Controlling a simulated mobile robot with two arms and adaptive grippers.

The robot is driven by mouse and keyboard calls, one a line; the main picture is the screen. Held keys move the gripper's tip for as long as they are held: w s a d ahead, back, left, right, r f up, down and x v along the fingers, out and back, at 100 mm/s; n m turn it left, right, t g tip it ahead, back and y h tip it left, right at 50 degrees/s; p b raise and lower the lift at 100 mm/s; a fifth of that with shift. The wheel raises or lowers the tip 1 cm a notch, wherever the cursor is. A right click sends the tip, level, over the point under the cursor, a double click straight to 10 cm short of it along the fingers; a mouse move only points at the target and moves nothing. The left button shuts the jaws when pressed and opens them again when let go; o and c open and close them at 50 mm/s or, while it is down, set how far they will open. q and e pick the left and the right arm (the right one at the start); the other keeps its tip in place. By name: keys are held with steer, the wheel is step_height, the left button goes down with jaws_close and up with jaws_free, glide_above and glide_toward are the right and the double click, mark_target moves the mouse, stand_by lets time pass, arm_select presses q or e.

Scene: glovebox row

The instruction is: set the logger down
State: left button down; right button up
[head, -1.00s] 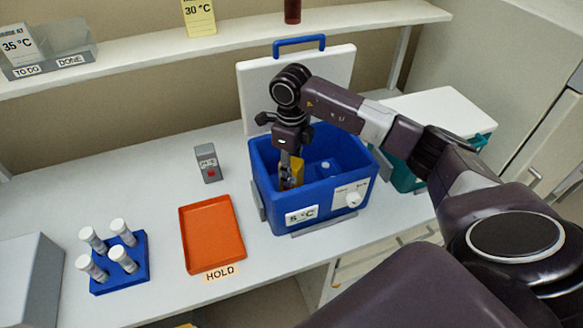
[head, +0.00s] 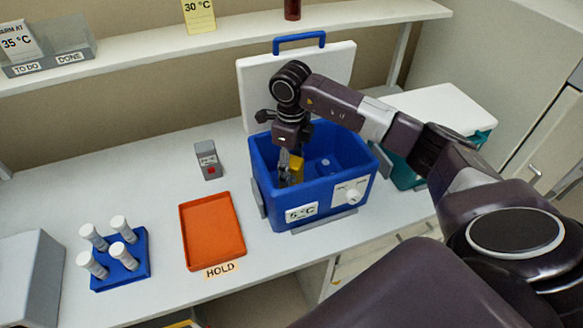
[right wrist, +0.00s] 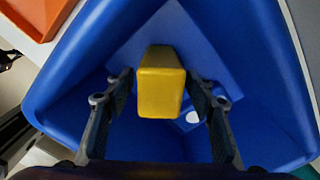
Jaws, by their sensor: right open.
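A yellow block (head: 297,167), which I take to be the logger, stands inside the blue cooler box (head: 334,205) marked 5 °C. The right wrist view shows its end (right wrist: 161,92) face-on, with the blue floor around it. My right gripper (head: 290,177) reaches down into the box. Its fingers (right wrist: 160,90) are open, one on each side of the block, with a gap on both sides. The block's lower part is hidden. My left gripper is not in view.
The box's white lid (head: 335,85) stands open behind it. An orange tray (head: 212,240) labelled HOLD lies to its left. A blue rack (head: 137,270) with white-capped tubes and a grey device (head: 208,158) with a red button are further left. A teal box (head: 404,176) stands right.

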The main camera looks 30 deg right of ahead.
step_height(320, 180, up, 10)
steer(key=b, duration=0.3)
steer(key=shift+r, duration=0.9)
steer(key=shift+f, duration=0.1)
